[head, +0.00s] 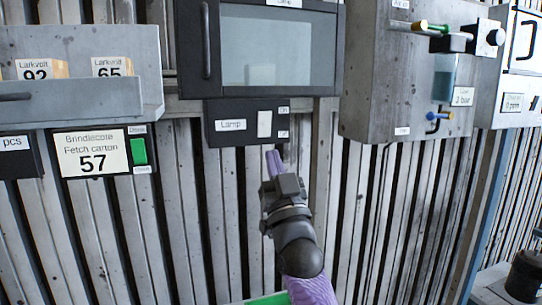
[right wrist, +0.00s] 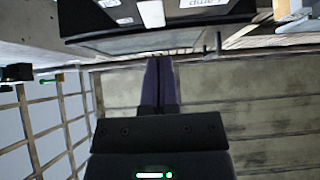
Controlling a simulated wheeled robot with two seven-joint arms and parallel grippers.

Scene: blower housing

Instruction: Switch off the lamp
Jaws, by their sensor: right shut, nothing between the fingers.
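The lamp panel (head: 225,138) is a dark box under the windowed cabinet, with a white label reading "Lamp". Its pale rocker switch (head: 264,123) sits right of that label, with small labels beside it too small to read surely. My right gripper (head: 273,160) is shut and empty, its purple fingers pointing up just below the panel's lower edge, seemingly apart from it. In the right wrist view the shut fingers (right wrist: 158,62) point toward the panel, whose switch (right wrist: 151,13) shows upside down at the top. I cannot tell which way the rocker is tipped. My left gripper is not in view.
The windowed cabinet (head: 279,45) hangs above the panel. A grey box with a valve and a blue lever (head: 439,115) is at right. A metal shelf (head: 75,107) with cartons and a counter sign (head: 91,153) is at left.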

